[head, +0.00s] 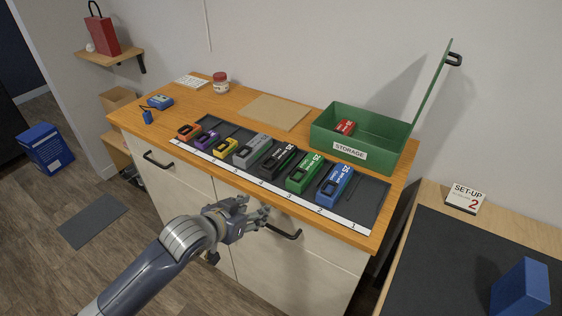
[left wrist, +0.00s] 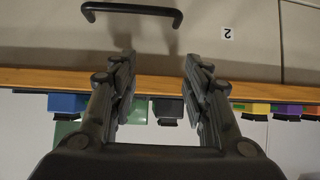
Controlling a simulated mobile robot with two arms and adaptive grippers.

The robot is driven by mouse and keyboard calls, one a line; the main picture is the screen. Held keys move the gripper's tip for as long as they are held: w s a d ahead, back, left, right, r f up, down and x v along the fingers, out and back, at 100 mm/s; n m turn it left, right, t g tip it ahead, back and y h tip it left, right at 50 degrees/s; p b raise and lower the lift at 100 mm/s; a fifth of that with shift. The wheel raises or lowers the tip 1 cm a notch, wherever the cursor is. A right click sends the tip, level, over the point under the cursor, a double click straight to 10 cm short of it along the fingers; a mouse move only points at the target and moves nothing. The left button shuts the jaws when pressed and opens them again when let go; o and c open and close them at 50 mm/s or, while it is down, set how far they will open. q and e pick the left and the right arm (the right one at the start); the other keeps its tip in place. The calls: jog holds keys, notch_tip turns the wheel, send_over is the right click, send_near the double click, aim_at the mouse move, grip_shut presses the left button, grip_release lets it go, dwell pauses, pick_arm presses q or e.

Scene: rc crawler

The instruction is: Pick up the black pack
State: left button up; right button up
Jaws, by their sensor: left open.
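The black pack (head: 279,161) lies in the row on the dark strip of the wooden counter, between the grey pack (head: 251,150) and the green pack (head: 304,174). My left gripper (head: 262,212) is in front of the cabinet, below the counter's front edge and apart from the packs. Its fingers are spread and empty. In the left wrist view, the open fingers (left wrist: 158,75) frame the counter edge, with the black pack (left wrist: 168,110) between them beyond it. My right gripper is not in view.
A blue pack (head: 334,185) stands at the row's right end; yellow (head: 225,148), purple (head: 206,139) and orange (head: 188,131) packs are at left. An open green storage box (head: 398,159) holds a red pack (head: 345,127). A drawer handle (head: 284,232) is beside my left gripper.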

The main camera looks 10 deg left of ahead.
pick_arm(q)
jog(key=t+h, duration=0.1)
jog(key=t, duration=0.1)
send_near(273, 160)
jog(key=shift+w+a+r+m, duration=0.15)
jog(key=shift+r+m, duration=0.05)
jog(key=shift+m, duration=0.1)
jog(key=shift+w+r, duration=0.1)
jog(key=shift+w, duration=0.15)
jog(key=x, duration=0.4)
jog(key=shift+w, duration=0.1)
jog(key=shift+s+d+f+p+x, duration=0.1)
jog(key=shift+f+p+x, duration=0.1)
jog(key=shift+x, duration=0.85)
jog(key=shift+s+d+f+p+x, duration=0.1)
jog(key=shift+p+x, duration=0.15)
jog(key=shift+x, duration=0.8)
jog(key=shift+s+d+f+p+x, duration=0.1)
jog(key=shift+p+x, duration=0.1)
jog(key=shift+x, duration=0.85)
jog(key=c, duration=0.9)
